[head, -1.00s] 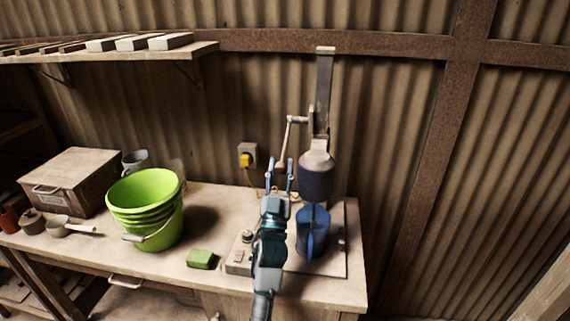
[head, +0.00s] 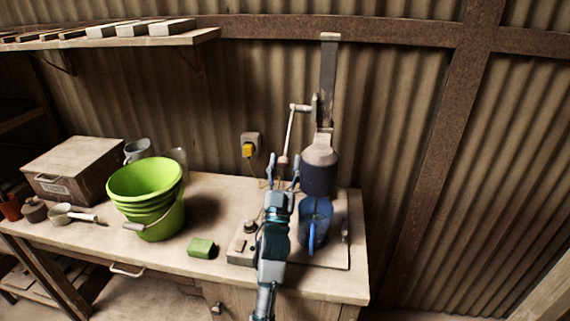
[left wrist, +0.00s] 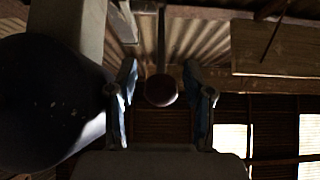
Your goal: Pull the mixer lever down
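The mixer (head: 320,165) stands at the right end of the bench, with a grey post and dark motor head above a blue jug (head: 315,222). Its lever (head: 289,132) hangs from a pivot on the post's left side and ends in a dark reddish knob. My left gripper (head: 283,164) is open and points up, with the knob just between or behind its fingertips. In the left wrist view the round knob (left wrist: 161,90) appears between the two fingers, with visible gaps on both sides. My right gripper is not in view.
The motor head also looms close at left in the left wrist view (left wrist: 40,100). A green bucket (head: 150,210), green sponge (head: 201,248) and wooden box (head: 72,165) are on the bench. A yellow plug (head: 247,150) is on the wall behind.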

